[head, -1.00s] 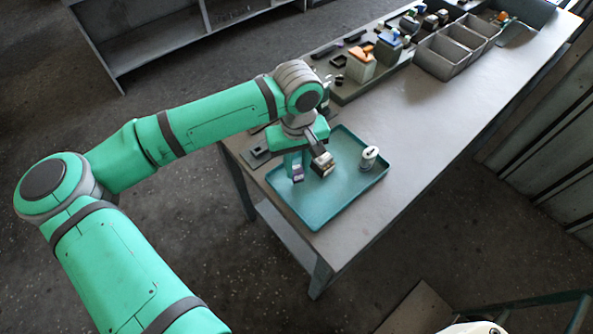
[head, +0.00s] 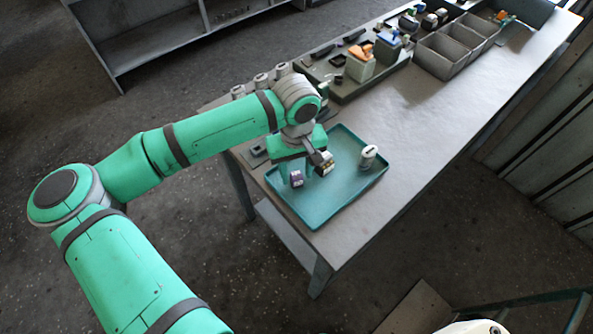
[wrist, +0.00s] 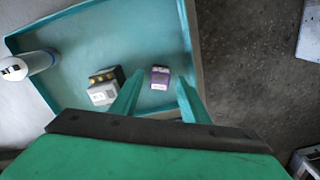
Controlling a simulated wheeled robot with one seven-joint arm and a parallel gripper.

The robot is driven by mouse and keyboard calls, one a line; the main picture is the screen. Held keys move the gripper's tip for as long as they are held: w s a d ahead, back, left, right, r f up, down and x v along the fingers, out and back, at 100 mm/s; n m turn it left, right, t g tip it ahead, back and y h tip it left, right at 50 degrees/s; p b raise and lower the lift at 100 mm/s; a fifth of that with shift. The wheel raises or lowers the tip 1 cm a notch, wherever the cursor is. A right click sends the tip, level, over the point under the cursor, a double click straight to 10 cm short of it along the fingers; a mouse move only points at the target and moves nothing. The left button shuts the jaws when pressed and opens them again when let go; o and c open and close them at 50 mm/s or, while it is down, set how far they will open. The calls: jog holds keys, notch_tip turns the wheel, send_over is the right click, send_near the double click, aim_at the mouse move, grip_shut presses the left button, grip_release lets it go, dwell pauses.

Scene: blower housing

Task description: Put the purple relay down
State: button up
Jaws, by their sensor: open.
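The purple relay (head: 296,179) sits in the teal tray (head: 331,215), near its left side. In the wrist view the purple relay (wrist: 160,78) lies on the tray floor, beyond and between my two fingertips. My gripper (wrist: 160,84) is open, with a gap showing between its fingers and the relay. In the head view my gripper (head: 296,167) is over the left part of the tray, just above the relay. A grey-and-black block with yellowish spots (wrist: 104,86) lies beside the relay, left of the left finger.
Grey bins (head: 445,55) and a board of parts (head: 372,80) stand farther up the bench. The tray's front area is clear.

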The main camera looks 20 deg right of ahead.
aim_at(297, 175)
notch_tip(297, 175, up, 12)
dwell(0.5)
